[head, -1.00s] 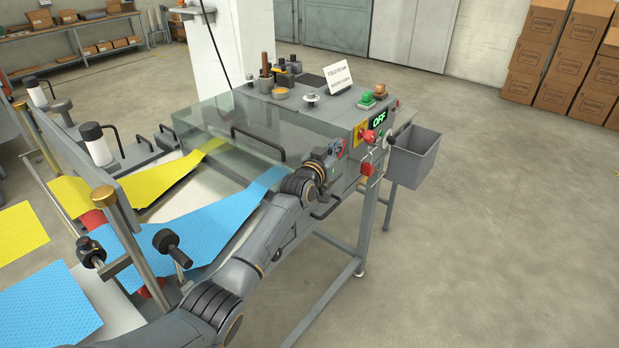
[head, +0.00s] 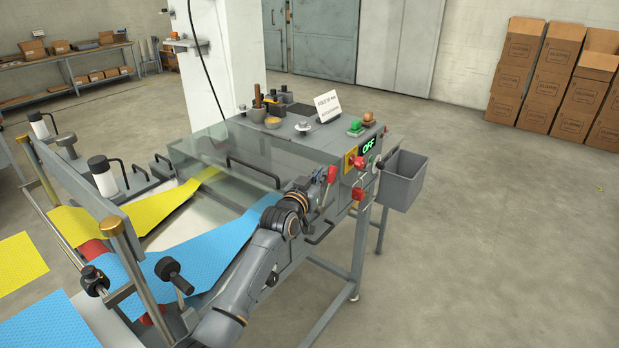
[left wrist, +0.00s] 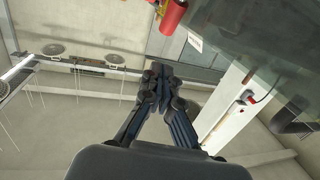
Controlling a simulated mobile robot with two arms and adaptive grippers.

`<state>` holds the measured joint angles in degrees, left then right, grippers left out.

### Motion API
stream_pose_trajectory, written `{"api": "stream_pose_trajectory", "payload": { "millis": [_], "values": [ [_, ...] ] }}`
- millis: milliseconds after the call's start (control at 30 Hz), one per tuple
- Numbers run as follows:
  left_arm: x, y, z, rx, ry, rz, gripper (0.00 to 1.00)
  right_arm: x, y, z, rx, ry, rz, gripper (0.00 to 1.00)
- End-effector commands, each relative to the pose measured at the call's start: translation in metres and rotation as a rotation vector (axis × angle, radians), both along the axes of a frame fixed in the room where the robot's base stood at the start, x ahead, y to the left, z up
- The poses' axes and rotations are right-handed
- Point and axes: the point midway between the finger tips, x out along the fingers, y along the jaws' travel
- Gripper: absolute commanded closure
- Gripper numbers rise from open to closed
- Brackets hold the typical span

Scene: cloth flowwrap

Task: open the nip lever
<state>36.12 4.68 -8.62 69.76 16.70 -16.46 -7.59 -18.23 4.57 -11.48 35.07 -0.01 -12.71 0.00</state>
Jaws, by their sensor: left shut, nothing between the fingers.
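The nip lever, a metal stem with a red grip (head: 331,174), stands on the near right side of the grey machine, leaning slightly right at its top. My left gripper (head: 318,176) is shut and empty, just left of the red grip. Whether they touch cannot be told in the head view. In the left wrist view the closed fingertips (left wrist: 158,85) hold nothing. A red cylinder (left wrist: 174,15), which looks like the lever's grip, shows beyond them, apart in the picture. My forearm hides part of the machine's side. My right gripper is out of view.
A grey bin (head: 404,180) hangs beyond. Blue film (head: 195,250) runs beside my arm. The floor at right is clear.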

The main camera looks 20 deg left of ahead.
Motion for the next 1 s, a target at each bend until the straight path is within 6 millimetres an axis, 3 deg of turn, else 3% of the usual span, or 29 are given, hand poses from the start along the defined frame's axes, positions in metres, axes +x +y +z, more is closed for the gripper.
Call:
{"api": "stream_pose_trajectory", "payload": {
  "millis": [200,300,633,1000],
  "values": [
    [-0.029,0.004,0.013,-0.001,-0.004,0.000,1.00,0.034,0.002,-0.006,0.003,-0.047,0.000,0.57],
    [-0.041,0.005,0.019,0.001,-0.003,0.000,1.00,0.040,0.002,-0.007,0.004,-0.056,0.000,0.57],
    [-0.061,0.008,0.031,0.001,-0.001,0.001,1.00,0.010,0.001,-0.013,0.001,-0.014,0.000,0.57],
    [-0.063,0.008,0.029,0.002,0.006,0.000,1.00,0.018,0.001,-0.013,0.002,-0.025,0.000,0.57]
  ]
}}
